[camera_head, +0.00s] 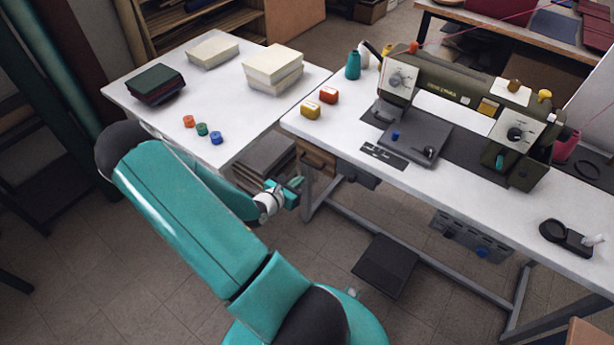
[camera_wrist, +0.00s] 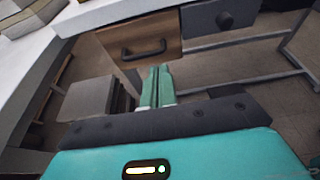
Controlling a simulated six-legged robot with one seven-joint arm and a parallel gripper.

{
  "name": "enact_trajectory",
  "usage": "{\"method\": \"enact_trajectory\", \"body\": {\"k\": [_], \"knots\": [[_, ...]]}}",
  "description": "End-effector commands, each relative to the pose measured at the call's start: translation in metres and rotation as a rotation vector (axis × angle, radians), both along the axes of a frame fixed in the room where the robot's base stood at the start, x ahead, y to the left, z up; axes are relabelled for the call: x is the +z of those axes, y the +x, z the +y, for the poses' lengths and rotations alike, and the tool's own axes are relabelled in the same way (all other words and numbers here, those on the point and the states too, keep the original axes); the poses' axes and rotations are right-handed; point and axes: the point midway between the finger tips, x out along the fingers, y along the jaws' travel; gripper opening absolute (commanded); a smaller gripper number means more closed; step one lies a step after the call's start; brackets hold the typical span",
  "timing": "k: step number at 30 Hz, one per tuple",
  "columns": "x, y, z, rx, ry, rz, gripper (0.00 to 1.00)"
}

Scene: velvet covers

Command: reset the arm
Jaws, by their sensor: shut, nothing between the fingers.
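My gripper (camera_head: 293,184) is at the end of my teal arm, in front of the gap between the two white tables. In the wrist view its two pale green fingers (camera_wrist: 157,86) stand side by side, closed together with nothing between them. Beyond the fingertips is a wooden drawer (camera_wrist: 145,46) with a dark handle, under the sewing table. I cannot tell how far the fingertips are from the drawer front.
The left table (camera_head: 215,95) holds stacks of covers and several small spools. The sewing table (camera_head: 335,125) carries a sewing machine (camera_head: 455,95), with a pedal (camera_head: 385,266) on the floor below. A dark stack (camera_head: 262,160) sits under the left table. Floor at the lower left is clear.

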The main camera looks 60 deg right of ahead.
Motion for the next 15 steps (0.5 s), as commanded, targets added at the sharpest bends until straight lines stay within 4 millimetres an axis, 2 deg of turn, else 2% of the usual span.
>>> {"method": "enact_trajectory", "body": {"k": [4,15], "knots": [[0.0037,0.0015,0.0112,0.000,0.001,-0.001,0.00],[0.0077,0.0024,0.0150,-0.011,-0.001,-0.017,0.00]]}}
